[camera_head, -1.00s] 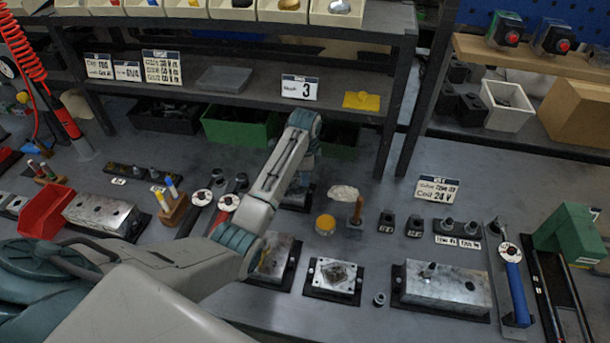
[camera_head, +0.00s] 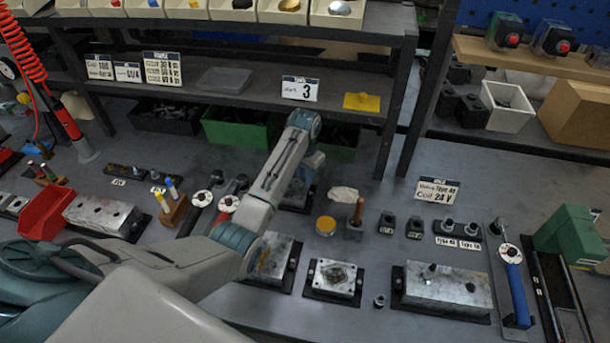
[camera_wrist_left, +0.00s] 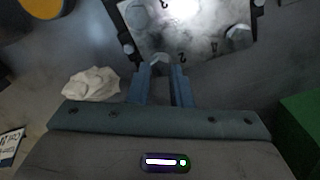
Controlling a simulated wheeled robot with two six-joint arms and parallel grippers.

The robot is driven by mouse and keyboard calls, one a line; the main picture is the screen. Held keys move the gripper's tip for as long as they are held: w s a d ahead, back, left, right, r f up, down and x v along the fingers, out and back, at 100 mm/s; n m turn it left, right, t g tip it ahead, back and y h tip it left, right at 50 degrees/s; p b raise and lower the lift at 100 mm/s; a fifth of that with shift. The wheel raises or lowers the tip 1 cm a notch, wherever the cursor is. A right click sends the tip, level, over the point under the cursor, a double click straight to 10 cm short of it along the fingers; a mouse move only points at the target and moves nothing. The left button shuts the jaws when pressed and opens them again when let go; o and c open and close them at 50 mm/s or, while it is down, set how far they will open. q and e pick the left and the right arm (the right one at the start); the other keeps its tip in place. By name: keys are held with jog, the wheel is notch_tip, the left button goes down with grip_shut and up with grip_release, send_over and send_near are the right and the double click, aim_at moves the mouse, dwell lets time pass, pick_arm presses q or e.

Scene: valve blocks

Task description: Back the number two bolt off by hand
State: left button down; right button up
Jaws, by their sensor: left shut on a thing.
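A metal valve block with a marked plate (camera_wrist_left: 195,40) fills the top of the left wrist view, with bright glare on its face. Hex bolt heads sit near its corners, one at the upper left (camera_wrist_left: 136,16) and one at the right (camera_wrist_left: 238,36). My left gripper (camera_wrist_left: 160,72) is shut on a bolt head (camera_wrist_left: 160,63) at the plate's near edge, beside a mark that looks like a 2. How far that bolt is threaded in cannot be told. In the head view my left forearm hides the fingers and most of this block.
A crumpled white cloth (camera_head: 343,194) and a yellow-lidded jar (camera_head: 325,225) lie close to the right of the block. Other valve blocks (camera_head: 334,278) stand nearer me. A green bin (camera_head: 240,127) sits behind under the shelf.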

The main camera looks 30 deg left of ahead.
pick_arm(q)
jog(key=c, duration=1.2)
grip_release()
jog(key=shift+c, duration=0.2)
jog(key=shift+r, duration=0.1)
